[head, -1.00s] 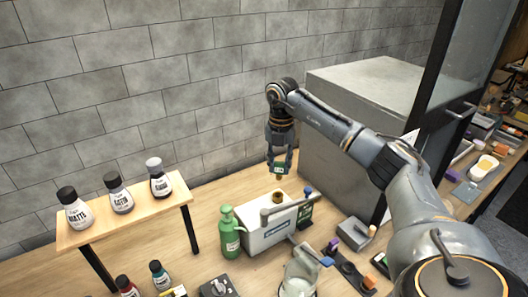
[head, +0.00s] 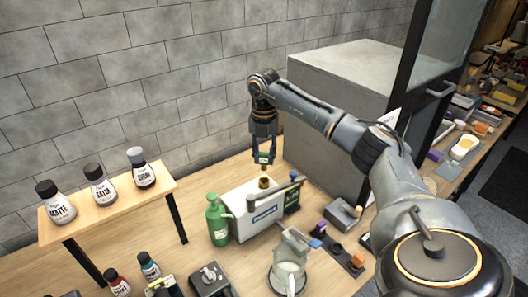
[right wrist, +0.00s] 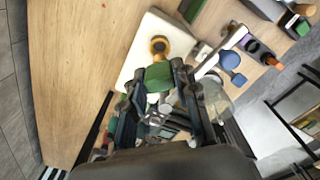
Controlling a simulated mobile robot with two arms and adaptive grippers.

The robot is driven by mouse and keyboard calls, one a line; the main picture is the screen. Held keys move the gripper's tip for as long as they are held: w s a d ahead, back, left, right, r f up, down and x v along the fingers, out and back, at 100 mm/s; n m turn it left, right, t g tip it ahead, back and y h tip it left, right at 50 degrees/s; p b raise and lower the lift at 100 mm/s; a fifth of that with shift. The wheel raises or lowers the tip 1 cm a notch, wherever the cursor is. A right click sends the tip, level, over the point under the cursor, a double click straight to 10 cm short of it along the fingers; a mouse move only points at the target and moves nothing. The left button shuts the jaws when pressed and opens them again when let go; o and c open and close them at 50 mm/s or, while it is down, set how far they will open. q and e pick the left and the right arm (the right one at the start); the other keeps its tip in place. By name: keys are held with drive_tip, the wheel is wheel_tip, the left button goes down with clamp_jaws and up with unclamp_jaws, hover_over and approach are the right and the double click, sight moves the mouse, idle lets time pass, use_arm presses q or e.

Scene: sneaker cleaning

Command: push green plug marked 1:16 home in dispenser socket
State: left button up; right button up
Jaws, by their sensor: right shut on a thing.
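The white dispenser (head: 243,222) stands on the wooden bench. Its brass socket (head: 264,183) is on top and also shows in the right wrist view (right wrist: 158,46). My right gripper (head: 263,160) is shut on the green plug (head: 263,156) and points down, holding it just above the socket with a small gap. In the right wrist view the plug (right wrist: 158,76) sits between the fingertips, close to the brass ring. The 1:16 marking is too small to read. My left gripper is out of view.
A green bottle (head: 217,222) stands left of the dispenser, and a clear jug (head: 288,268) stands in front. A dark-handled lever (head: 280,189) lies across the dispenser's top. A big grey cabinet (head: 335,120) is close behind on the right. Bottles line a raised shelf (head: 110,208) at left.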

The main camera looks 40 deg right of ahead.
sight(264, 163)
wheel_tip(264, 163, down, 2)
drive_tip(key=shift+f+b, duration=0.1)
drive_tip(key=shift+b, duration=0.3)
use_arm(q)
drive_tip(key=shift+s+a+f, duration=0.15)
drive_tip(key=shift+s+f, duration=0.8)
use_arm(e)
drive_tip(key=shift+f, duration=0.55)
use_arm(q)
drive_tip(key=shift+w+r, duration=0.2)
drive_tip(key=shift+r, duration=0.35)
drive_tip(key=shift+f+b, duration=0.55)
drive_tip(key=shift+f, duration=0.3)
use_arm(e)
drive_tip(key=shift+f, duration=1.55)
drive_tip(key=o, duration=1.1)
drive_tip(key=shift+o, duration=0.2)
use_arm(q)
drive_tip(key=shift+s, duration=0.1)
use_arm(e)
wheel_tip(264, 163, up, 12)
drive_tip(key=shift+r, duration=0.1)
